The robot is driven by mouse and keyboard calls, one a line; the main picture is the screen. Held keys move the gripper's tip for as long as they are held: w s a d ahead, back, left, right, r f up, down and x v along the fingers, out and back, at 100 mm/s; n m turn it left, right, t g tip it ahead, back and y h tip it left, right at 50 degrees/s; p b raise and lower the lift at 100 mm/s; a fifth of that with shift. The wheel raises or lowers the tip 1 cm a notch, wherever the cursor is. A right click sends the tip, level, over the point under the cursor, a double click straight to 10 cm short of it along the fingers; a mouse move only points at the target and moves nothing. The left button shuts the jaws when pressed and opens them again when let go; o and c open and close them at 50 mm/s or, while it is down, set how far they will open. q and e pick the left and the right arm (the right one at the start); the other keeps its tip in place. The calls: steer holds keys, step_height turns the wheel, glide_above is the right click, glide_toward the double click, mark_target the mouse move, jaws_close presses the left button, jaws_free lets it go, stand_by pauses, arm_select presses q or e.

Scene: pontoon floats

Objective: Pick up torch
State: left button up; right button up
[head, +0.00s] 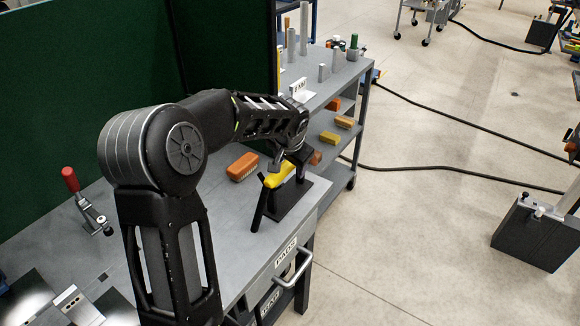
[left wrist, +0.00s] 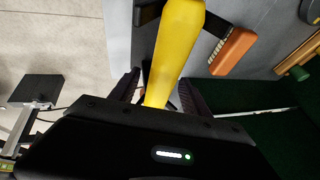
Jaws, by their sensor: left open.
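The torch (head: 280,176) has a yellow handle and a dark tube that slants down at its left end. It rests at a black stand (head: 292,202) near the front right corner of the grey bench. My left gripper (head: 290,163) is over the right end of the yellow handle. In the left wrist view the yellow handle (left wrist: 176,52) runs between the two fingers of my open left gripper (left wrist: 159,84). Whether either finger touches the handle I cannot tell. My right gripper is in neither view.
An orange brush (head: 243,166) lies on the bench (head: 240,262) behind the torch. A red-handled clamp (head: 78,188) stands at the left. A grey shelf cart (head: 345,78) with metal posts and brushes stands behind. A green screen (head: 85,75) backs the bench.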

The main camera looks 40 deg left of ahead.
arm_select(q)
steer(key=shift+c, duration=0.2)
jaws_close()
stand_by(0.5)
steer(key=shift+w+r, duration=0.1)
steer(key=shift+r, duration=0.05)
